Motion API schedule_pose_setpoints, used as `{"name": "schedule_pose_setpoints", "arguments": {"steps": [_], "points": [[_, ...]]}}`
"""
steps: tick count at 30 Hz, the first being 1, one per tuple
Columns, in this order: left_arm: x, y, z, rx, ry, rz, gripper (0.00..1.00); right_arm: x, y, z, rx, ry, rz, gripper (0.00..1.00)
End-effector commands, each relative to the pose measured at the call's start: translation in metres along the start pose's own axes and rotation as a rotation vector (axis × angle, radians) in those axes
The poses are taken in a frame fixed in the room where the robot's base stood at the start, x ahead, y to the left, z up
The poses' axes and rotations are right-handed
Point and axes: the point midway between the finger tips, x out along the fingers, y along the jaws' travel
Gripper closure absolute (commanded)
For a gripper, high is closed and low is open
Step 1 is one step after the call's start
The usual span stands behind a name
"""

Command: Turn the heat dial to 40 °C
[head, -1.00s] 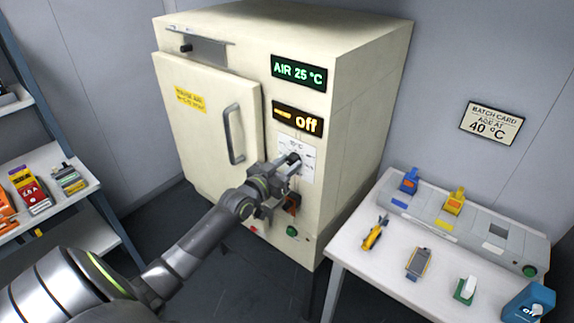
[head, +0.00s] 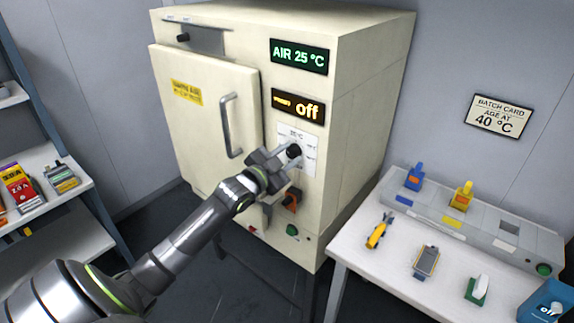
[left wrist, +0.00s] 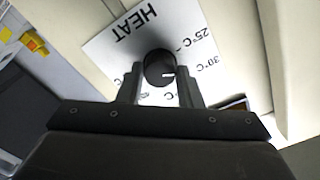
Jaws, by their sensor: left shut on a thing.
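The black heat dial (head: 293,150) sits on a white HEAT card on the oven front. In the left wrist view the dial (left wrist: 158,66) is between the two fingers of my left gripper (left wrist: 160,84), which is shut on it. The dial's white mark points right, roughly toward the 30 °C label. The 25 °C label also shows; lower labels are partly hidden by the fingers. My left gripper (head: 284,157) reaches the dial from the lower left in the head view. My right gripper is out of view.
The cream oven (head: 350,110) has a green display (head: 299,56) reading AIR 25 °C and an amber display (head: 297,106) reading off. An orange-black switch (head: 292,199) sits below the dial. A batch card (head: 498,117) reads AGE AT 40 °C. A table (head: 400,240) stands right.

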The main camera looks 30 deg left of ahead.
Motion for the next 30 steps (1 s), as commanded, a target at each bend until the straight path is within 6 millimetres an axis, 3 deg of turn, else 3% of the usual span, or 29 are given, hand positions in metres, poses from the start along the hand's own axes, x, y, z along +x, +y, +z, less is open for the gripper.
{"name": "schedule_pose_setpoints", "arguments": {"steps": [1, 9, 30], "points": [[0.000, 0.003, 0.004, 0.048, 0.000, 0.000, 0.90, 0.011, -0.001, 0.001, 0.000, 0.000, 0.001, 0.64], [0.000, 0.003, 0.004, 0.304, 0.000, 0.000, 0.90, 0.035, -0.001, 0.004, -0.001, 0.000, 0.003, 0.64], [0.000, 0.003, 0.004, 0.966, -0.001, 0.002, 0.91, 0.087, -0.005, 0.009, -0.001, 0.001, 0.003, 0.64]]}}
